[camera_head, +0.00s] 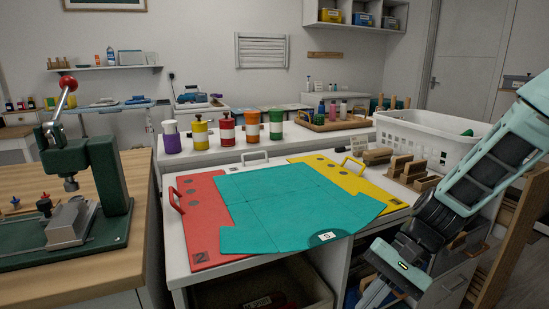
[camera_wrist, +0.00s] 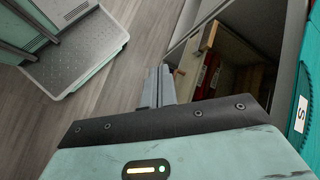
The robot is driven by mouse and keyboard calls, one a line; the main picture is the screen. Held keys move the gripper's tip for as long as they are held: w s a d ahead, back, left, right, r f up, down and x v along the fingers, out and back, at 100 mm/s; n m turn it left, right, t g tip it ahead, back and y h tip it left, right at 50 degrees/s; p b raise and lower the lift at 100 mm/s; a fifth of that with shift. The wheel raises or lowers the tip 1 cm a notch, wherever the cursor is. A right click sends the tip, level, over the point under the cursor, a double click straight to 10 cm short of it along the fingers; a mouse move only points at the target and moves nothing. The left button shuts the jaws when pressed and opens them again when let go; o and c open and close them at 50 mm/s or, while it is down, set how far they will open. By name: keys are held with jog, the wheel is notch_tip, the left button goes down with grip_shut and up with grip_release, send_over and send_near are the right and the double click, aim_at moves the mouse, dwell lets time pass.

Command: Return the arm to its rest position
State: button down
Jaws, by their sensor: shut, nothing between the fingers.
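My arm enters the head view from the right edge and bends down in front of the white table. My gripper (camera_head: 372,294) hangs low at the bottom right of that view, beside the table's front. In the wrist view my gripper (camera_wrist: 160,72) points down toward the wooden floor, its two grey fingers together with nothing between them. The open cubby (camera_wrist: 240,50) under the table is just to the right of the fingers in the wrist view.
A teal fabric piece (camera_head: 290,205) overlaps a red board (camera_head: 203,225) and a yellow board (camera_head: 345,180) on the table (camera_head: 270,262). A white basket (camera_head: 425,138) stands behind my arm. A green press (camera_head: 105,185) is at left. Floor (camera_wrist: 130,75) shows beside the cubby.

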jog(key=s+a+r+n+t+h, duration=0.2)
jog(key=s+r+n+h, duration=0.2)
jog(key=s+n, duration=0.3)
jog(key=s+a+r+n+t+h, duration=0.1)
jog(key=s+a+r+n+h, duration=0.25)
jog(key=s, duration=0.55)
notch_tip(320, 180, up, 16)
jog(key=d+n+p, duration=0.2)
jog(key=p, duration=1.3)
jog(key=shift+s, duration=0.2)
